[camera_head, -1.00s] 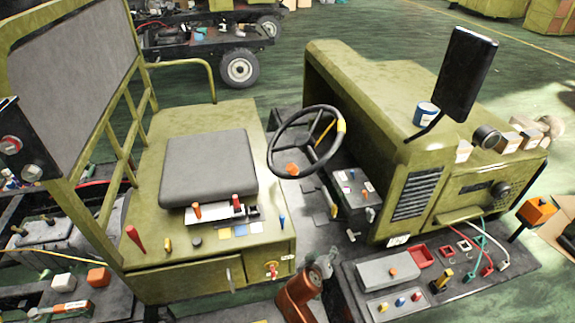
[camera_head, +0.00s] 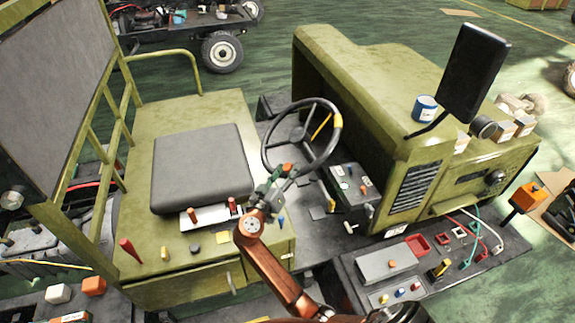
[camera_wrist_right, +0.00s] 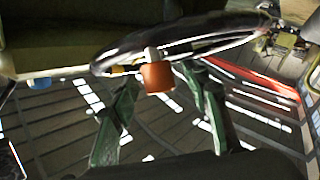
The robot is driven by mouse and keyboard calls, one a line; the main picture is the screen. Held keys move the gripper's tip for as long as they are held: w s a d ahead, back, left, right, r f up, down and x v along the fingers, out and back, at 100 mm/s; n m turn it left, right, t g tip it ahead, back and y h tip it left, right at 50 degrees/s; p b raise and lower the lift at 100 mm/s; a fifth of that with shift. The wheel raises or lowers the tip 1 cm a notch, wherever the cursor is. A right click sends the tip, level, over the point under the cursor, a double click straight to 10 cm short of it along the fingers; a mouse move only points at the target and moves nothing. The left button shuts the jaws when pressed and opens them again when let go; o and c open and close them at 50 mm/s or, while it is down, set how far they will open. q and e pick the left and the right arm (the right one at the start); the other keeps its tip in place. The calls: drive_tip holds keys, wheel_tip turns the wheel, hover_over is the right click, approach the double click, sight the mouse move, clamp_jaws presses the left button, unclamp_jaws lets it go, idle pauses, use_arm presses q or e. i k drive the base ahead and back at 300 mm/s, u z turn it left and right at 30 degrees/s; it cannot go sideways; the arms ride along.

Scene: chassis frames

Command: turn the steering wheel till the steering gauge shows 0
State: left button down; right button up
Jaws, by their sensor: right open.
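The black steering wheel (camera_head: 339,140) stands tilted between the seat and the hood, with a yellow mark on its rim at the right. An orange knob (camera_head: 288,167) sits on the near-left part of the rim. My right gripper (camera_head: 275,175) is at the near side of the wheel, close by the knob. In the right wrist view its green fingers (camera_wrist_right: 159,80) are open, with the orange knob (camera_wrist_right: 155,77) between their tips. The wheel rim (camera_wrist_right: 200,38) passes just behind. I cannot tell whether they touch the knob. I cannot make out the steering gauge. My left gripper is not in view.
The dark seat (camera_head: 203,168) is left of the wheel, with small levers at its front. A small control box (camera_head: 352,190) stands right of the wheel. The green hood (camera_head: 365,85) and a black mirror panel (camera_head: 474,72) rise further right.

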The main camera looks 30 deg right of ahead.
sight(299, 138)
drive_tip(key=z, duration=0.3)
drive_tip(key=k, duration=0.5)
drive_tip(key=z, duration=0.45)
